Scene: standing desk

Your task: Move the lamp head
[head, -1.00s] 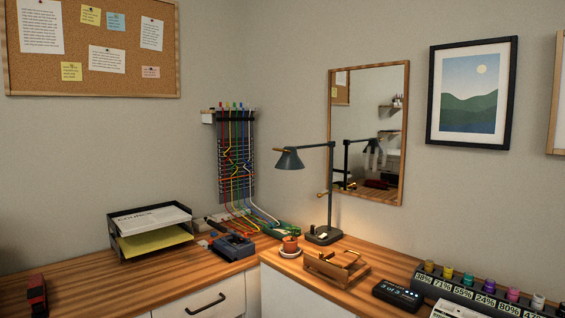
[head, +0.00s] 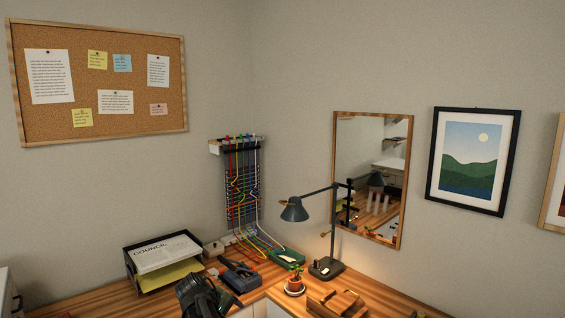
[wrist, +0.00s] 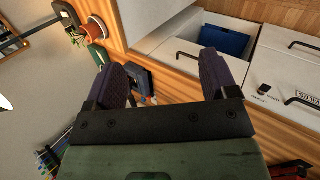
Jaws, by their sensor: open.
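The desk lamp is dark grey-green. Its cone-shaped lamp head (head: 294,210) hangs at the left end of its arm, facing down, above the back corner of the desk. The lamp base (head: 326,267) stands on the desk in front of the mirror. My gripper (head: 203,290) is at the bottom of the head view, left of, below and apart from the lamp head. In the wrist view my gripper (wrist: 163,80) is open, with two dark padded fingers spread and nothing between them. The lamp base (wrist: 67,14) shows at that view's top left; the head is not clear there.
A potted plant (head: 295,282) and a wooden holder (head: 337,303) stand near the lamp base. A mirror (head: 360,225) hangs behind the lamp. A paper tray (head: 135,268) and cable rack (head: 243,185) are to the left. An open drawer (wrist: 165,20) shows in the wrist view.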

